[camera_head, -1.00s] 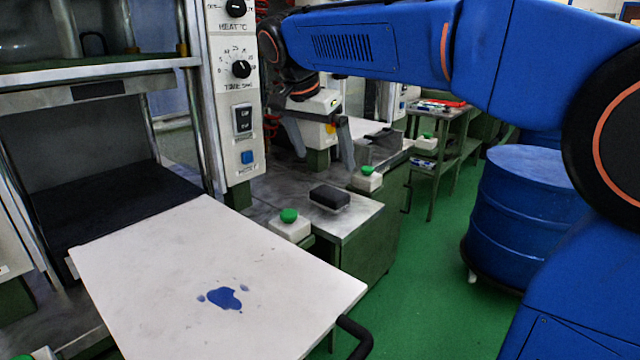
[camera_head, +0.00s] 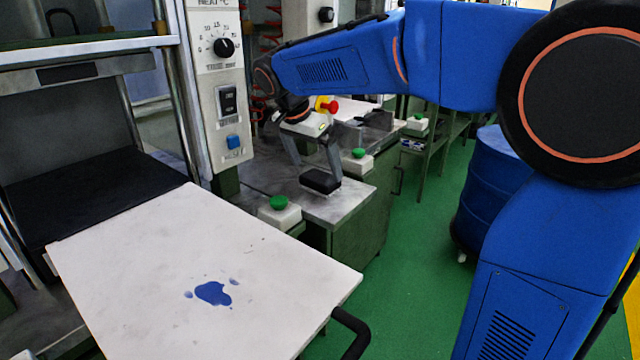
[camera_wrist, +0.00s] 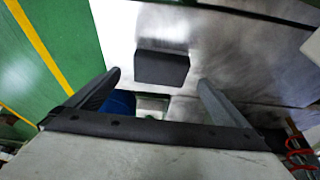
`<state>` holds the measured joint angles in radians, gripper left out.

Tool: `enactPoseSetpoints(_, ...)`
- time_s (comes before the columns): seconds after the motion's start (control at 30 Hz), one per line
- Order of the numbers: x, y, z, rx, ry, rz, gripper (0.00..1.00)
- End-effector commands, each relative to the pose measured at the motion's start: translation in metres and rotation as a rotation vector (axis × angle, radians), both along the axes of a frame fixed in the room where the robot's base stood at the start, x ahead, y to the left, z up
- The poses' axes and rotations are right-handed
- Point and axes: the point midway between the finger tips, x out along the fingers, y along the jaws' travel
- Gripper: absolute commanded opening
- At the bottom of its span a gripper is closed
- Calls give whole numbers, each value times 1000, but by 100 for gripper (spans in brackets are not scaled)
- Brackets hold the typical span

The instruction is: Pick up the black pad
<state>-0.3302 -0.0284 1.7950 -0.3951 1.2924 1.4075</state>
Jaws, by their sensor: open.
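The black pad (camera_head: 320,181) is a small dark block with a lighter underside. It lies on the metal table top between two white boxes with green buttons. In the wrist view the black pad (camera_wrist: 162,67) sits ahead of the fingertips, roughly centred between them. My gripper (camera_head: 312,160) is open and empty, its fingers pointing down just above the pad. In the wrist view both fingers of my gripper (camera_wrist: 158,78) are spread wider than the pad. I cannot tell the exact height gap between fingertips and pad.
A white board (camera_head: 140,290) with a blue stain juts out in front of the press. Green-button boxes (camera_head: 279,213) and (camera_head: 358,161) flank the pad. The press control panel (camera_head: 222,90) stands left of my gripper. A blue drum (camera_head: 490,190) stands right on the green floor.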

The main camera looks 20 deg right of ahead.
Motion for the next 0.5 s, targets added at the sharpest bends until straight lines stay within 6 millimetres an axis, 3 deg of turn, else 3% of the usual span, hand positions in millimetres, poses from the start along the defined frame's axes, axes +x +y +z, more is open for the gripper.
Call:
enactPoseSetpoints(0.17,2,-3,-9,-1,1,0,100)
enactPoseSetpoints(0.5,13,-17,-46,-1,1,0,100)
